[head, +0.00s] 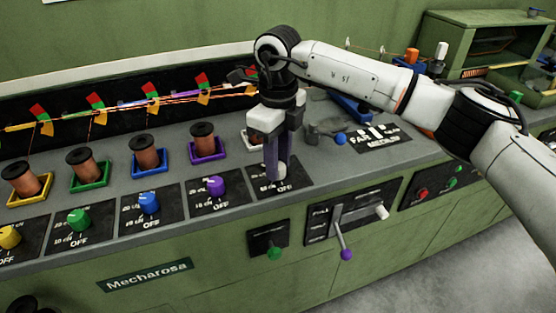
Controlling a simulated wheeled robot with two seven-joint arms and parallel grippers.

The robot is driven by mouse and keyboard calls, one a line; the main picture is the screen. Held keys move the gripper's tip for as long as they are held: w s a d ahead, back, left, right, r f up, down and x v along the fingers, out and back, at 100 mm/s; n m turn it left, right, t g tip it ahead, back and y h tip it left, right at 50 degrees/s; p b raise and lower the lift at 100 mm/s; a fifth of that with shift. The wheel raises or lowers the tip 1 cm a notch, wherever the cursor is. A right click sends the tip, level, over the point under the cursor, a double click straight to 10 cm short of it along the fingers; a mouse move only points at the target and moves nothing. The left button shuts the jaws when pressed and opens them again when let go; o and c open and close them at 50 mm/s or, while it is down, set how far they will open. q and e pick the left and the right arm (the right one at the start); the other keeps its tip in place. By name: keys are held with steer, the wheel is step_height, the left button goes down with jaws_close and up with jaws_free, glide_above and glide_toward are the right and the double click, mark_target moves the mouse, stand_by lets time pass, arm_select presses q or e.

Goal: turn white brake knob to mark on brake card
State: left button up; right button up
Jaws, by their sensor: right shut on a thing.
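The white brake knob (281,185) sits on its black brake card (301,186) near the front edge of the grey bench top. My right gripper (276,176) points straight down over it and is shut on the knob. The fingers hide most of the knob, so I cannot tell which mark it points at. The gripper also covers part of the card's lettering. My left gripper is not in this view.
Purple (216,186), blue (149,203), green (79,219) and yellow (8,237) knobs line up to the left, with copper spools behind them. A purple-tipped lever (346,254) juts from the front panel. A blue-tipped lever (340,139) stands right of my gripper.

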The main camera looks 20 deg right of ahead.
steer(key=o, duration=1.1)
steer(key=shift+c, duration=0.2)
steer(key=shift+r, duration=0.1)
step_height(320, 180, up, 10)
steer(key=shift+s, duration=0.1)
